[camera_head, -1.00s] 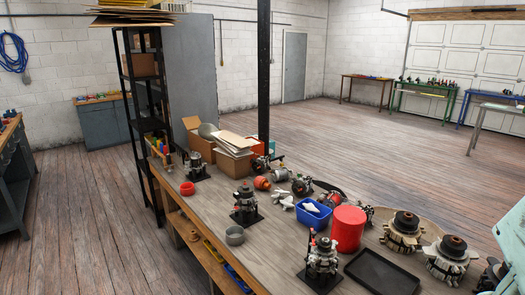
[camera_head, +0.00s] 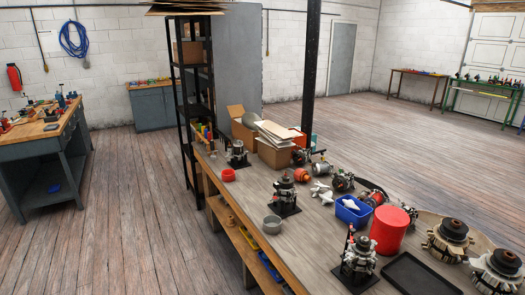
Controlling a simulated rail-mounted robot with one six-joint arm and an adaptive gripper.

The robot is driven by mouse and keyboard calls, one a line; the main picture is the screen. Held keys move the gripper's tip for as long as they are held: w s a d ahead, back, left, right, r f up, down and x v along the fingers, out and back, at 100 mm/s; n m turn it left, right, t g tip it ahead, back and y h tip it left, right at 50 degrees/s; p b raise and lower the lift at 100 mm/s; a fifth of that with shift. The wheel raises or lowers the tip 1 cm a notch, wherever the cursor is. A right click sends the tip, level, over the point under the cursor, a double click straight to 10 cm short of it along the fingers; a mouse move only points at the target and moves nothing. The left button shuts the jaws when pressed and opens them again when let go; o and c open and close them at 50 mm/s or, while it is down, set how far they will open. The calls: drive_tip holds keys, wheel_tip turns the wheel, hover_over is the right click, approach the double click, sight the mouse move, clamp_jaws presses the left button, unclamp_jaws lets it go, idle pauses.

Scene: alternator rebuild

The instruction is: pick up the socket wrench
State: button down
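I cannot pick out a socket wrench for certain in this view. Small tools lie on the grey workbench at left (camera_head: 62,143), too small to name. A long wooden workbench (camera_head: 250,205) runs from the middle to the lower right and carries alternator parts. A slim upright red and dark item (camera_head: 350,238) stands at the alternator on a black stand (camera_head: 357,262) near the front; I cannot tell what it is. My gripper is not in view.
A black shelf (camera_head: 190,110) and a dark post (camera_head: 311,70) stand behind. The wooden floor (camera_head: 130,210) between the benches is clear.

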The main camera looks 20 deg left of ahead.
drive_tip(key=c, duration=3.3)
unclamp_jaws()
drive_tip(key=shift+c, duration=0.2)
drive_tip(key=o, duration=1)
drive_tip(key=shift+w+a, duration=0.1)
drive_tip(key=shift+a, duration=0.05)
